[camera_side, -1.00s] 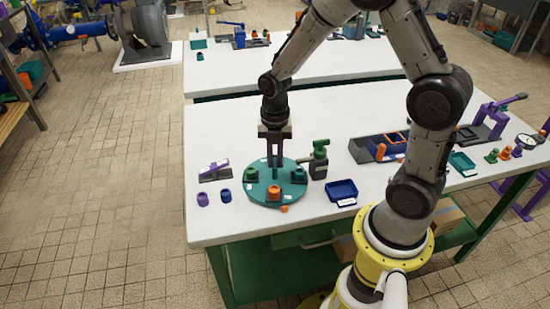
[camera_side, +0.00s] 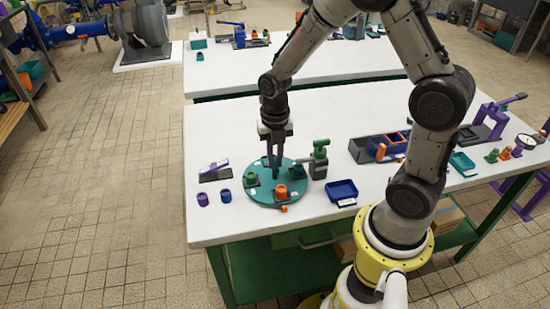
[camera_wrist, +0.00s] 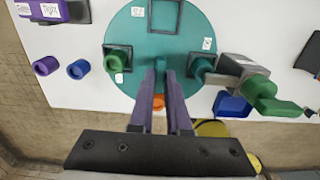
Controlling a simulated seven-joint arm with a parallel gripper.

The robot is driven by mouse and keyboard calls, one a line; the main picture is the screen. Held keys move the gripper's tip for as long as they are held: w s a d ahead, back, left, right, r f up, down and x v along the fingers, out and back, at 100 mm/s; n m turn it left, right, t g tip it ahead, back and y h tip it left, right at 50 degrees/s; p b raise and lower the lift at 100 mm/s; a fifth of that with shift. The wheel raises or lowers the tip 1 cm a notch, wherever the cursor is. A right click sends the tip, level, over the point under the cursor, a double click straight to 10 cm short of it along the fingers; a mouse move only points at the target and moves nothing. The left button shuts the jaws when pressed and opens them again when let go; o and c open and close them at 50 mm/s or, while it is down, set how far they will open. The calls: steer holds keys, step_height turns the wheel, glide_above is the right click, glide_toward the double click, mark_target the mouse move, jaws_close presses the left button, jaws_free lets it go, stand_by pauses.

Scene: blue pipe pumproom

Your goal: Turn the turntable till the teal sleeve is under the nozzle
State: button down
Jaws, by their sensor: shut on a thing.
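The round teal turntable (camera_side: 262,196) lies flat on the white bench. My gripper (camera_side: 274,174) points down over its middle, shut on an upright teal post (camera_wrist: 160,64). The teal sleeve (camera_side: 297,171) sits in a dark holder on the turntable's right, and also shows in the wrist view (camera_wrist: 202,68). A green sleeve (camera_wrist: 118,60) is at the left and an orange sleeve (camera_side: 281,190) at the front. A square holder (camera_wrist: 165,16) at the back is empty.
A small orange piece (camera_side: 284,208) is at the turntable's front edge. Purple (camera_side: 203,199) and blue (camera_side: 225,195) sleeves stand to the left, near a labelled block (camera_side: 214,172). A blue tray (camera_side: 342,191) lies to the right. The bench behind the turntable is clear.

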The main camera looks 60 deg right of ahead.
mark_target(275, 163)
steer(key=shift+w+r, duration=0.1)
steer(key=shift+r, duration=0.05)
steer(key=c, duration=0.9)
jaws_free()
step_height(275, 163, up, 14)
steer(key=shift+f, duration=0.15)
steer(key=shift+a, duration=0.1)
